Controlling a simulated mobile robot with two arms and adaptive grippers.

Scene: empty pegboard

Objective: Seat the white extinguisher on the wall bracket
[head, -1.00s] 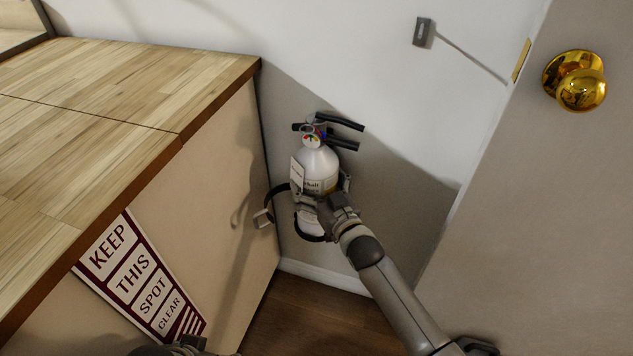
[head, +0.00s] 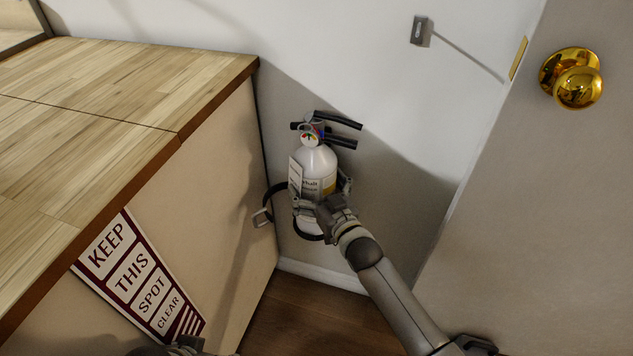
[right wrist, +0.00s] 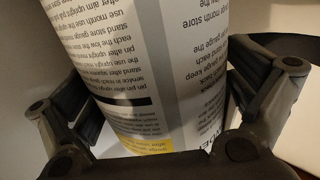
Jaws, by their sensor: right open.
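The white extinguisher (head: 318,165) stands upright close to the wall, beside the counter's side panel. Its gauge and black handles are on top. Black strap loops (head: 273,199) of what looks like the wall bracket, one with a metal clasp, stick out around its left and lower side. Their back part is hidden behind the cylinder. My right gripper (head: 324,204) is open at the lower part of the cylinder. In the right wrist view its fingers lie on either side of the printed label (right wrist: 150,85); contact is unclear. My left gripper (head: 182,346) shows only in part at the bottom edge.
A wood-topped counter (head: 130,85) fills the left, with a "keep this spot clear" sign (head: 140,275) on its side. A door with a brass knob (head: 572,78) is on the right. A small grey fitting (head: 421,31) is on the wall above. Floor shows below.

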